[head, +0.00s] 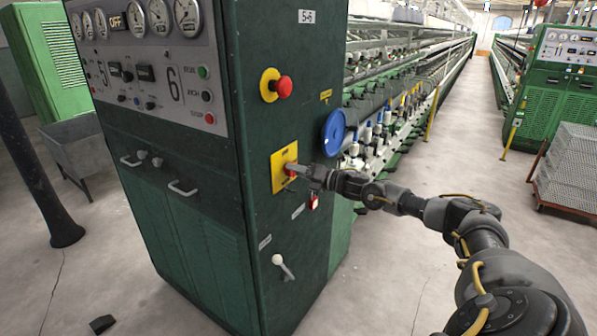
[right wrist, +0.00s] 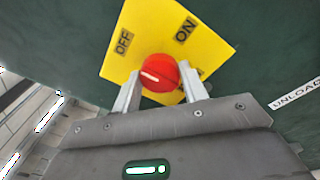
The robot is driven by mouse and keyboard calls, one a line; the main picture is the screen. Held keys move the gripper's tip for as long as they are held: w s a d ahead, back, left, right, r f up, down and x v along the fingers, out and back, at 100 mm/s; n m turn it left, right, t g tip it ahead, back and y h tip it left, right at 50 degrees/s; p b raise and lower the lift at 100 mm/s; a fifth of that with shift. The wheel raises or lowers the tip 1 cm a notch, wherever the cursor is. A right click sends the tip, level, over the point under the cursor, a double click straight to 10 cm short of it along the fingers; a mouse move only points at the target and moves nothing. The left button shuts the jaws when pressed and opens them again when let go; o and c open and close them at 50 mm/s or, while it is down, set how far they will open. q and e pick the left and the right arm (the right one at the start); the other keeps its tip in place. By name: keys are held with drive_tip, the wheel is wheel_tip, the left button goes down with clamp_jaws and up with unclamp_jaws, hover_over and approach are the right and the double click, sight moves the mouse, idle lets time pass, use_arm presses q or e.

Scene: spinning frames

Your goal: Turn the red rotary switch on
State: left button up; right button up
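The red rotary switch (right wrist: 159,73) sits on a yellow plate (right wrist: 129,65) marked OFF and ON. Its white line points left in the right wrist view, nearer the OFF word than the ON word. In the head view the same yellow plate (head: 278,178) is on the side of the green cabinet, and my gripper partly hides the knob. My right gripper (right wrist: 160,80) has one finger on each side of the knob; the fingers look close against its edges, shut on it. My left gripper is not in view.
Above the plate is a red emergency button (head: 284,87) on a yellow base. A blue wheel (head: 334,132) is close on the right. The floor to the right is mostly open.

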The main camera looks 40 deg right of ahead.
drive_tip(key=shift+c, duration=0.6)
drive_tip(key=shift+f, duration=0.1)
drive_tip(key=m+b, duration=0.1)
drive_tip(key=m, duration=0.8)
drive_tip(key=m+t+h+b, duration=0.1)
drive_tip(key=m, duration=0.8)
drive_tip(key=shift+a+f+m+t, duration=0.1)
drive_tip(key=shift+m+t, duration=0.2)
drive_tip(key=shift+m, duration=0.1)
